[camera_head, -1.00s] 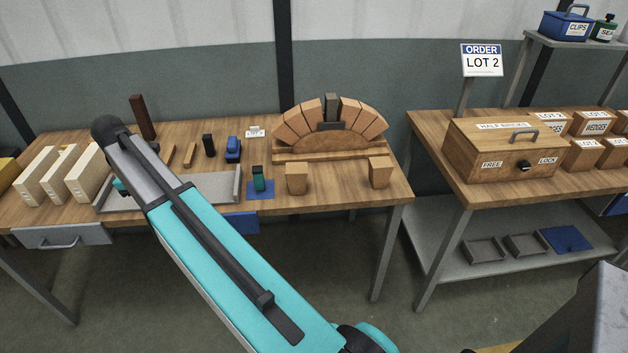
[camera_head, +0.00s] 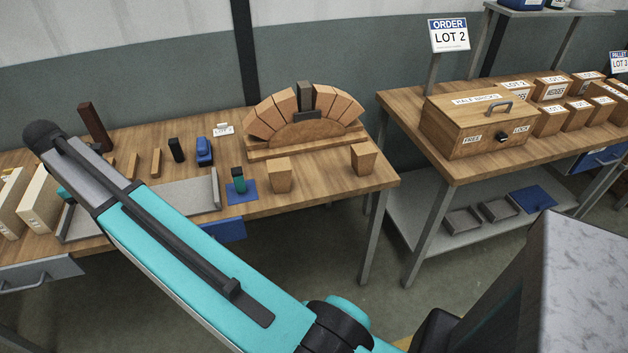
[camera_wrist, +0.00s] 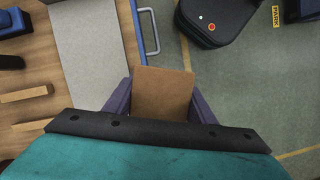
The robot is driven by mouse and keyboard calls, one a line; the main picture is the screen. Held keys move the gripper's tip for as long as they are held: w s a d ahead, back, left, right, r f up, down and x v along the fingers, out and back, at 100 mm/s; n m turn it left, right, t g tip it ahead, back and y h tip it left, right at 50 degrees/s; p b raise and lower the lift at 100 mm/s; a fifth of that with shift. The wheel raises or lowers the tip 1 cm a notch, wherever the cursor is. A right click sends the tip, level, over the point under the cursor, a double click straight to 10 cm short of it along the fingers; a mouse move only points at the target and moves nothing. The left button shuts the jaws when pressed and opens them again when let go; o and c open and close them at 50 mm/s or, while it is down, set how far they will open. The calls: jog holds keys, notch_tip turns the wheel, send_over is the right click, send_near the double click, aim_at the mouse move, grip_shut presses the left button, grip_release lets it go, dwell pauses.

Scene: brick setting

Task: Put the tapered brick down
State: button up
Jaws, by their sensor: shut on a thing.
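In the wrist view my gripper (camera_wrist: 161,88) is shut on a tapered brick (camera_wrist: 162,100), a tan block between its two purple fingers. Below the brick the wrist view shows the tray's edge, a drawer front and floor; the height cannot be told. In the head view my arm hides the gripper and held brick. Two other tapered bricks stand on the wooden bench (camera_head: 330,198) near its front edge: one (camera_head: 281,175) right of the blue mat, one (camera_head: 364,159) near the right corner. Behind them is a brick arch (camera_head: 269,116) with a dark centre piece (camera_head: 305,98).
A grey tray (camera_head: 190,196) lies on the bench; it also shows in the wrist view (camera_wrist: 88,50). A blue mat (camera_head: 241,188) bears a teal-and-black item. Pale blocks (camera_head: 40,206) stand at left. A half-bricks box (camera_head: 478,125) sits on the right-hand bench. Bench space between the two standing bricks is clear.

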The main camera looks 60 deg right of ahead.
jog(key=shift+d, duration=0.1)
jog(key=s+d+f+m+y+p, duration=0.1)
jog(key=s+d+m+p, duration=0.25)
jog(key=s+d, duration=0.6)
jog(key=s+d+f+m+y+p, duration=0.15)
jog(key=s+d+p, duration=0.35)
jog(key=d, duration=0.8)
jog(key=s+d+f+m+t+p, duration=0.1)
jog(key=s+d+m, duration=0.3)
jog(key=s+m, duration=0.4)
jog(key=s+d+f+m+t+y+p, duration=0.1)
jog(key=s+d+m+t+p, duration=0.1)
jog(key=s+m, duration=0.6)
jog(key=s+d+f+m+t+p, duration=0.1)
jog(key=s+d+m+t+p, duration=0.1)
jog(key=s+d+m, duration=0.4)
jog(key=s+m+p, duration=0.1)
jog(key=s+m, duration=0.1)
jog(key=m, duration=0.3)
jog(key=shift+s+d+f, duration=0.15)
jog(key=shift+s+d, duration=0.25)
